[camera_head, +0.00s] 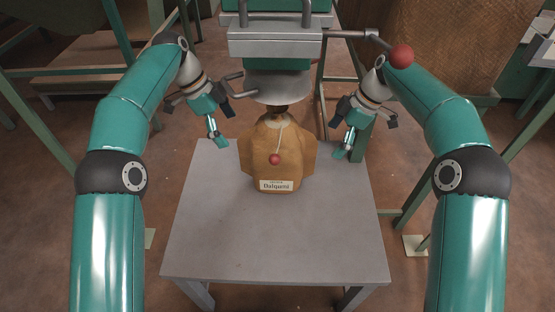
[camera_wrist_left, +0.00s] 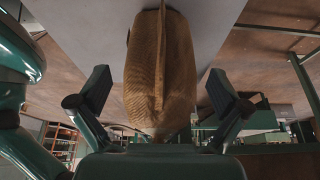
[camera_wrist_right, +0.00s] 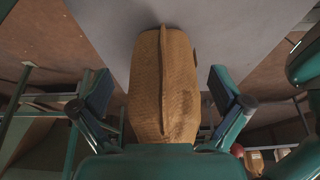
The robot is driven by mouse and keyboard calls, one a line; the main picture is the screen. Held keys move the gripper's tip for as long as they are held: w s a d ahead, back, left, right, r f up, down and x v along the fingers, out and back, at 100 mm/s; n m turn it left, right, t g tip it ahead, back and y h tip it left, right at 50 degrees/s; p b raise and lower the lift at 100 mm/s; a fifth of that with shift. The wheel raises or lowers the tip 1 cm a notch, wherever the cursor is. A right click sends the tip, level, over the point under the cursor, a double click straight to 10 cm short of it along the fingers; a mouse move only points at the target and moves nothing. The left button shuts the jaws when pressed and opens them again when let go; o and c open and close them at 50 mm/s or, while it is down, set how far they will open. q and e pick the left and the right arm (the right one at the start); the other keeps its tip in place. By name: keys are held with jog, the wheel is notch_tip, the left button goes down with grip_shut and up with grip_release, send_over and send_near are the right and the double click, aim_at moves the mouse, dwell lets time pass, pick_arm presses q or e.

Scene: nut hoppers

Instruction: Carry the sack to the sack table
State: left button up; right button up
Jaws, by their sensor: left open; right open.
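My right gripper (camera_head: 340,152) is open to the right of the sack, also apart. In the left wrist view the sack (camera_wrist_left: 160,80) shows side-on between the open fingers. In the right wrist view the sack (camera_wrist_right: 163,85) likewise lies between the open fingers. I cannot tell which table is the sack table.
The grey hopper (camera_head: 275,42) with its round plate (camera_head: 278,88) hangs right above the sack's top. A lever with a red knob (camera_head: 401,56) juts out at the right, near my right arm. Green frame posts stand on both sides. The table's front half is clear.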

aim_at(304, 151)
jog(key=a, duration=0.5)
jog(key=shift+w+a, duration=0.1)
jog(key=shift+a, duration=0.1)
jog(key=shift+x, duration=1.2)
pick_arm(q)
jog(key=d+f, duration=0.4)
jog(key=shift+d+f, duration=0.2)
jog(key=shift+f, duration=0.1)
pick_arm(e)
jog(key=shift+a+f, duration=0.15)
jog(key=shift+f, duration=0.15)
pick_arm(q)
jog(key=shift+s, duration=0.1)
